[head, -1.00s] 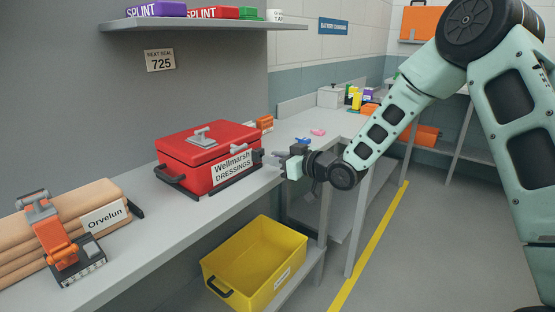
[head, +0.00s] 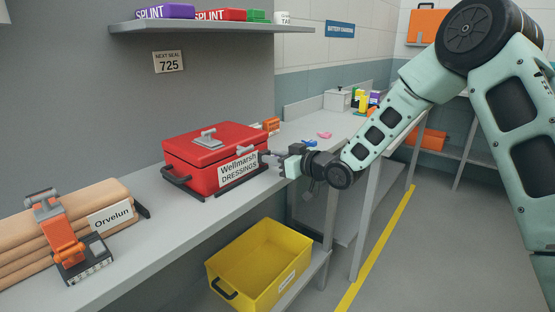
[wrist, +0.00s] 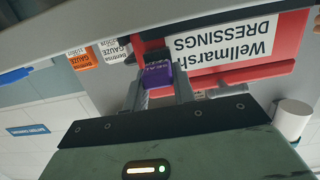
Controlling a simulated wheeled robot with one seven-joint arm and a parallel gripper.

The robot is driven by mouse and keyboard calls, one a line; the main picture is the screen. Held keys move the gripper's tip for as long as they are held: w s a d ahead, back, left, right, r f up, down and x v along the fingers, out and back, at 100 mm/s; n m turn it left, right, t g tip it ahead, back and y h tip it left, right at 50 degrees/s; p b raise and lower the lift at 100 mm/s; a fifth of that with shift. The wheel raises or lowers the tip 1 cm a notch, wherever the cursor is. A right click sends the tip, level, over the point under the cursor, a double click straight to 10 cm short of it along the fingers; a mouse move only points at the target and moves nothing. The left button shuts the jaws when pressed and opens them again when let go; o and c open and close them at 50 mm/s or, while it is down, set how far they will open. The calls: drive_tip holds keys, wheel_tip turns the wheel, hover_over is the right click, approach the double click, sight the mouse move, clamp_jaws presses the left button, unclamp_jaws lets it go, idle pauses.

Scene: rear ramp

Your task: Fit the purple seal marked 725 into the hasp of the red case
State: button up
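The red case (head: 215,150), labelled Wellmarsh DRESSINGS, stands closed on the grey bench, a grey handle on its lid. It also fills the upper right of the upside-down wrist view (wrist: 292,58). My gripper (head: 277,157) is at the case's right end, beside the label. In the wrist view the purple seal (wrist: 158,74) sits between the two fingers, which close on its sides. Marks on it are too small to read. A dark fitting (wrist: 154,46) lies just beyond the seal. I cannot tell whether it is the hasp or whether the seal touches it.
A sign (head: 168,62) reads NEXT SEAL 725. Blue (head: 309,143) and pink (head: 325,135) pieces lie on the bench behind my gripper. Rolls and an orange-handled tool (head: 62,240) are at the left. A yellow bin (head: 258,262) stands below; a shelf overhangs the bench.

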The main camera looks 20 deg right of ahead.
drive_tip(key=o, duration=0.5)
drive_tip(key=v, duration=1.7)
drive_tip(key=shift+s+d+f, duration=0.15)
